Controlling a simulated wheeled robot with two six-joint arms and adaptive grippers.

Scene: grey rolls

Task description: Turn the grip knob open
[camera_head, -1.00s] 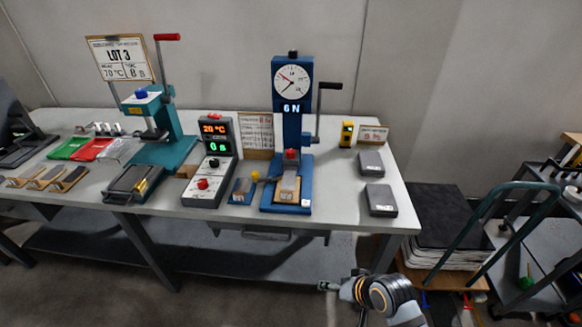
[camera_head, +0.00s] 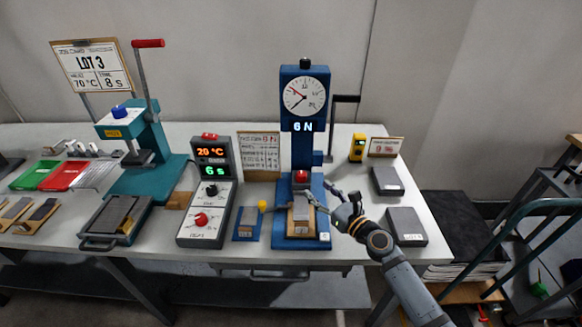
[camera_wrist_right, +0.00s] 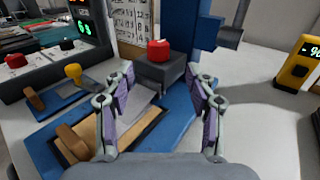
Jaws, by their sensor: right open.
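The grip knob, a red cap (camera_head: 301,176), sits on a dark grey block at the foot of the blue tester (camera_head: 305,152). In the right wrist view the red knob (camera_wrist_right: 158,50) is ahead of my fingers, roughly midway between them, on top of its grey block (camera_wrist_right: 160,71). My right gripper (camera_head: 320,194) is at the tester's base, just in front of and below the knob. Its two purple-padded fingers (camera_wrist_right: 160,85) are spread apart with nothing clamped between them. Whether a fingertip touches the block cannot be told. My left gripper is out of view.
A control box (camera_head: 208,190) with a red knob and displays stands left of the tester. A small yellow-knobbed blue fixture (camera_head: 248,222) is between them. Grey blocks (camera_head: 387,181) lie to the right, with a yellow device (camera_head: 357,147) behind. A teal press (camera_head: 150,172) stands farther left.

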